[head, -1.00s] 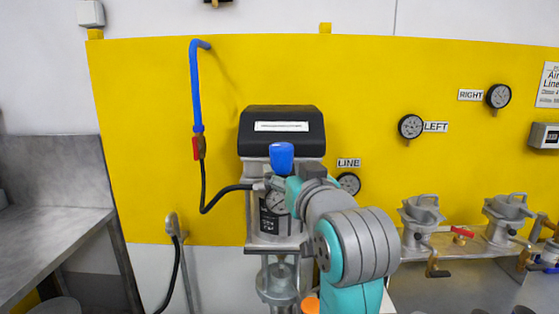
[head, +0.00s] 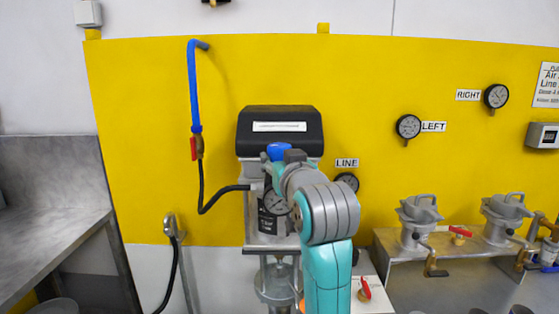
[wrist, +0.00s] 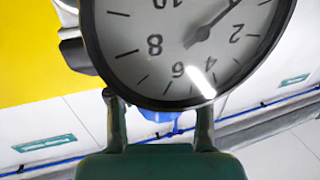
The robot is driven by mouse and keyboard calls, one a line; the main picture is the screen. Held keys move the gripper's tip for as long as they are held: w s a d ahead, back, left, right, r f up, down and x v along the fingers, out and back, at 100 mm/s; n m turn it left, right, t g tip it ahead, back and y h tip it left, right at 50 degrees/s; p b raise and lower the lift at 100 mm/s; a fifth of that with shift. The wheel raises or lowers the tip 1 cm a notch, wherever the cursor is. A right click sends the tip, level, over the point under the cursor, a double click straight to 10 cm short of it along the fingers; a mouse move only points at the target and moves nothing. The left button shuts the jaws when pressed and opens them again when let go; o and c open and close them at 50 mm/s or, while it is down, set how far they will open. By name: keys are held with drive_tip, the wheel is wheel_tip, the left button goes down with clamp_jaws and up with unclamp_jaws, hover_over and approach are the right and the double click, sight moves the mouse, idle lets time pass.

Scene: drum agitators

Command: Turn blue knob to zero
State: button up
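The blue knob (head: 279,149) sits at the middle of the grey unit, below its black top box. My wrist partly covers it in the head view. In the wrist view, the blue knob (wrist: 163,115) shows between the two fingers of my gripper (wrist: 158,100), mostly hidden behind a gauge. The fingers stand apart with a small gap visible on each side of the blue; contact cannot be told. The round dial gauge (wrist: 185,60) fills the top of the wrist view, its needle pointing to the upper right.
A LINE gauge (head: 347,182) is right of my arm on the yellow wall panel (head: 145,150). A blue pipe with a red valve (head: 194,147) is at the left. Steel pots (head: 419,212) stand at the right, and a metal table (head: 50,225) at the left.

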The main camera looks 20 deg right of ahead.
drive_tip(key=c, duration=0.4)
drive_tip(key=shift+d+n+y, duration=0.1)
drive_tip(key=shift+n+y, duration=0.2)
drive_tip(key=shift+y, duration=0.2)
drive_tip(key=shift+n+y, duration=0.4)
drive_tip(key=shift+y, duration=0.2)
drive_tip(key=o, duration=1.2)
drive_tip(key=shift+c, duration=0.2)
drive_tip(key=shift+s, duration=0.1)
